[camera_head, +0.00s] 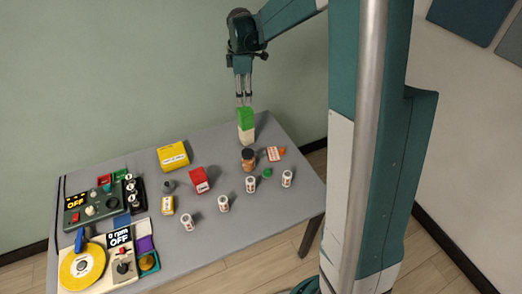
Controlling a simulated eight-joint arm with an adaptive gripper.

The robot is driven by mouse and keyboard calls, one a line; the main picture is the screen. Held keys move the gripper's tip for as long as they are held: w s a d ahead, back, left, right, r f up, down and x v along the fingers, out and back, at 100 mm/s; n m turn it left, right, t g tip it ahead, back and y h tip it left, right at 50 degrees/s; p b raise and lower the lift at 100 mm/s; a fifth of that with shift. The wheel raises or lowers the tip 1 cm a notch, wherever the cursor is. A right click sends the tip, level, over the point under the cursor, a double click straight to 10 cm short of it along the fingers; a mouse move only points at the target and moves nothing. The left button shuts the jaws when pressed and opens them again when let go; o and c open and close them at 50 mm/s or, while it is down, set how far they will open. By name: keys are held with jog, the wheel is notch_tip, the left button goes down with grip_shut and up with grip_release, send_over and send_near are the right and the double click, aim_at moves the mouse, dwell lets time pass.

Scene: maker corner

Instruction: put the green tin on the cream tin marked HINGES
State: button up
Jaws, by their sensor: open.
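The green tin (245,117) stands on top of a cream tin (246,136) at the back right of the table. The two look stacked upright with their sides roughly in line. Any marking on the cream tin is too small to read. My gripper (243,102) points straight down just above the green tin, with its fingers open and apart. I cannot tell whether the fingertips touch the tin's top.
Near the stack are a brown jar (248,159), a red box (199,180), a yellow box (173,156) and an orange-and-white item (275,154). Several small white containers stand in front. Control boxes (93,203) and a yellow disc (82,267) fill the table's left side.

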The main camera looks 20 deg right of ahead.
jog(key=s+a+r+m+t, duration=0.1)
jog(key=s+a+r+m, duration=0.1)
jog(key=s+r, duration=0.3)
jog(key=s+a+r+m+t, duration=0.1)
jog(key=s+a+r+m, duration=0.15)
jog(key=s, duration=0.55)
jog(key=s+a+r+m+t, duration=0.1)
jog(key=s+a+r+m, duration=0.1)
jog(key=s+r+m, duration=0.3)
jog(key=s+a+f+m+t, duration=0.1)
jog(key=s+f+m, duration=0.1)
jog(key=s, duration=0.8)
jog(key=s+a+f+m+t, duration=0.1)
jog(key=s+a+m+t, duration=0.1)
jog(key=s, duration=0.8)
jog(key=shift+s+a+f+m, duration=0.15)
jog(key=shift+s+f+m, duration=0.2)
jog(key=shift+m, duration=0.3)
